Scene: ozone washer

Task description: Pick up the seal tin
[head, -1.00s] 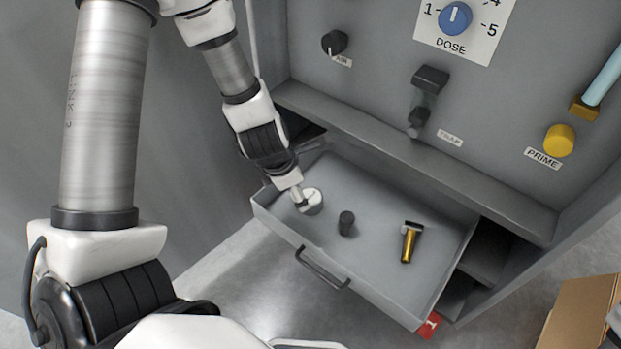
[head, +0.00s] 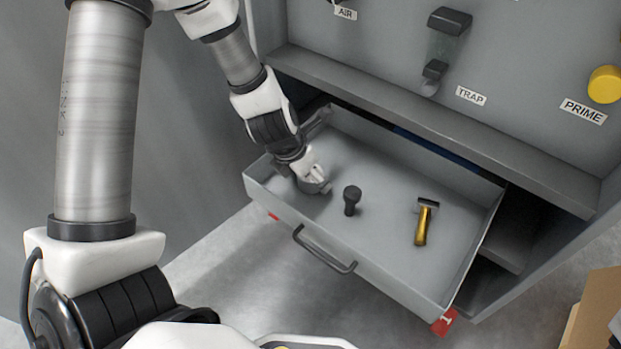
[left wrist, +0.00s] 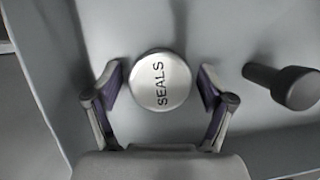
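The seal tin is a round silver tin with a lid lettered SEALS (left wrist: 160,80). It stands in the open drawer (head: 385,268), near its left end; in the head view the tin (head: 316,188) is partly covered by my gripper. My left gripper (left wrist: 160,88) is open, with one finger on each side of the tin. A narrow gap shows between each finger and the lid. In the head view the left gripper (head: 312,176) reaches down into the drawer from behind.
A dark knobbed piece (head: 351,200) stands in the drawer right of the tin; it also shows in the left wrist view (left wrist: 285,85). A brass-coloured tool (head: 423,222) lies farther right. The cabinet ledge (head: 430,125) overhangs the drawer's back. A cardboard box (head: 598,312) is at lower right.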

